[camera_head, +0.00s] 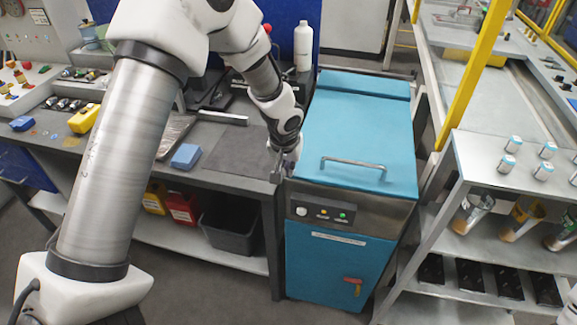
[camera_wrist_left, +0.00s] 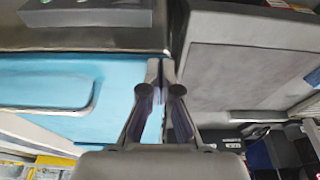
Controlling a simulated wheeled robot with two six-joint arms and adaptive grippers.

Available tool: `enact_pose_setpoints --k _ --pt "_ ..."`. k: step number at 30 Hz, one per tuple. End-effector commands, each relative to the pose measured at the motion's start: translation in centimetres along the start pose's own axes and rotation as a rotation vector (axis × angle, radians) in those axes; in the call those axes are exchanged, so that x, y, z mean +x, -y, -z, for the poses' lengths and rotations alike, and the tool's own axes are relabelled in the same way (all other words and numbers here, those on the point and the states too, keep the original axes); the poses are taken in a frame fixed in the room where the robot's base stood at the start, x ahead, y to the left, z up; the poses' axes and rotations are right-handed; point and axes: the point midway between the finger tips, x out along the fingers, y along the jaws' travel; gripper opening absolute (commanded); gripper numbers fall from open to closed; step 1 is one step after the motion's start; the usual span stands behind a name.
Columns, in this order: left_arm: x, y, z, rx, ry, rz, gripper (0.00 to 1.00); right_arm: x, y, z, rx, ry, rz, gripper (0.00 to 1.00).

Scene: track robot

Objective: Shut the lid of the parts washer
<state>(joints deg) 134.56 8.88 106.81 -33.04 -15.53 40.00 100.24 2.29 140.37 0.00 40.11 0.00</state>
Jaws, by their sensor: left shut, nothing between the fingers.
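The parts washer (camera_head: 328,257) is a blue cabinet with a grey control band. Its blue lid (camera_head: 362,130) lies down flat on top, with a metal bar handle (camera_head: 353,163) near the front edge. My left gripper (camera_head: 284,170) is at the washer's left side, beside the front left corner of the lid. In the left wrist view my left gripper (camera_wrist_left: 160,68) is shut and empty, with the blue lid (camera_wrist_left: 70,78) and its handle (camera_wrist_left: 88,100) to its left. Whether the fingers touch the washer I cannot tell. My right gripper is not in view.
A grey workbench (camera_head: 237,160) with a blue block (camera_head: 186,156), yellow case (camera_head: 84,118) and white bottle (camera_head: 303,46) stands left of the washer. A metal shelf rack (camera_head: 480,165) with small jars and cups stands close on the right. Bins (camera_head: 230,232) sit under the bench.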

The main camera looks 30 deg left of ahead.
Motion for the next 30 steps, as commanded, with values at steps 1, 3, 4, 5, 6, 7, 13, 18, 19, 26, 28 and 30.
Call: enact_pose_setpoints --k 1,3,4,5,6,7,13,18,19,26,28,30 --pt "1.6 0.0 -0.5 0.0 0.0 0.0 0.0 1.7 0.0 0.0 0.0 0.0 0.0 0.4" --pt "1.9 0.0 -0.7 0.001 0.0 0.0 0.0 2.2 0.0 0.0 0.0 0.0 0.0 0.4" --pt "2.0 0.0 -0.7 0.001 0.0 0.0 0.0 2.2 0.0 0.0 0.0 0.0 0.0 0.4" --pt "2.0 0.0 -0.8 0.001 0.002 0.0 0.0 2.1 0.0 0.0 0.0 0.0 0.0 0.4" --pt "1.9 0.0 -0.8 0.001 0.004 0.001 0.0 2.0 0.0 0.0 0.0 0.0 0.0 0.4" --pt "1.9 0.0 -0.9 0.001 0.006 0.002 0.0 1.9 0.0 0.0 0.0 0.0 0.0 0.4" --pt "2.0 0.1 -1.1 0.001 0.012 0.003 0.0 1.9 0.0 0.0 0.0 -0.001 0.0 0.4" --pt "0.5 0.0 -0.6 0.002 0.009 0.003 0.0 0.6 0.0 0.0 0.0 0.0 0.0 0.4" --pt "0.0 -0.1 -0.4 0.003 0.007 0.003 0.0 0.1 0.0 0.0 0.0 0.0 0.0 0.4" --pt "-5.3 -0.6 1.0 0.004 -0.018 -0.003 0.0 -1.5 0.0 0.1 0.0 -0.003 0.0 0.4" --pt "-7.5 -0.6 0.9 0.004 -0.019 -0.003 0.0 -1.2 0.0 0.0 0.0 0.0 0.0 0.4" --pt "-9.3 -0.6 0.7 0.004 -0.02 -0.003 0.0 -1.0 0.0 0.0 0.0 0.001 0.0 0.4"
